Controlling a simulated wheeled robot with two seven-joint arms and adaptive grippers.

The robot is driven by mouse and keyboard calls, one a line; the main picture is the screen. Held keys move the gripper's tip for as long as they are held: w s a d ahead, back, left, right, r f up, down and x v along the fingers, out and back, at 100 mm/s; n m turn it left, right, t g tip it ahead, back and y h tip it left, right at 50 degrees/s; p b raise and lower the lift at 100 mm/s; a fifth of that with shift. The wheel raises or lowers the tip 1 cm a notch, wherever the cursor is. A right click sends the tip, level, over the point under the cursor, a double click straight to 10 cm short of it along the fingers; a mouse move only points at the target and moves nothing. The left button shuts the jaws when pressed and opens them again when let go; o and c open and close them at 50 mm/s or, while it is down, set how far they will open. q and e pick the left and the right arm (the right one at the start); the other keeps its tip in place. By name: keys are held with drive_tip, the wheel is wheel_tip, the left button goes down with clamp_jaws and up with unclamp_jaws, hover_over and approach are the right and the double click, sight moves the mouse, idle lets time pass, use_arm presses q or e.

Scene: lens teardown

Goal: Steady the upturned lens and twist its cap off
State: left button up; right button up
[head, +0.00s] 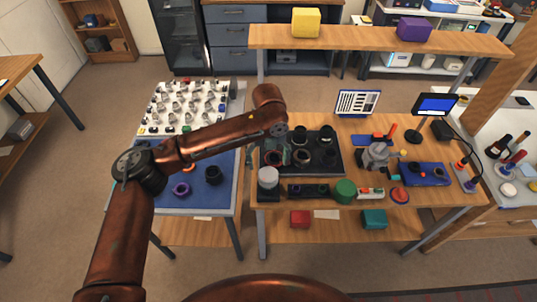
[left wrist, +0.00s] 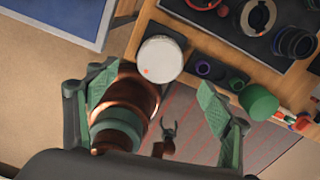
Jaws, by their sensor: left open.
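A short cylinder with a white round top and a dark lower part, which looks like the upturned lens (head: 268,181), stands at the bench's front left corner. In the left wrist view its white top (left wrist: 160,60) shows a small red mark, and its sides are mostly hidden. My left gripper (head: 284,154) is above the bench, just behind the lens in the head view. Its fingers (left wrist: 157,76) are wide apart, nothing is between them, and they do not touch the lens. A small dark pronged part, perhaps my right gripper (left wrist: 168,132), shows far below; its state is unclear.
A dark tray (head: 335,166) with several lens rings lies behind the lens. A dark block (head: 309,191) and a green cylinder (head: 345,190) stand to its right. A blue-topped table (head: 222,203) is at the left, across a gap.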

sight(268, 174)
use_arm(q)
wheel_tip(268, 174, down, 8)
drive_tip(key=shift+r, duration=0.1)
drive_tip(key=shift+c, duration=0.5)
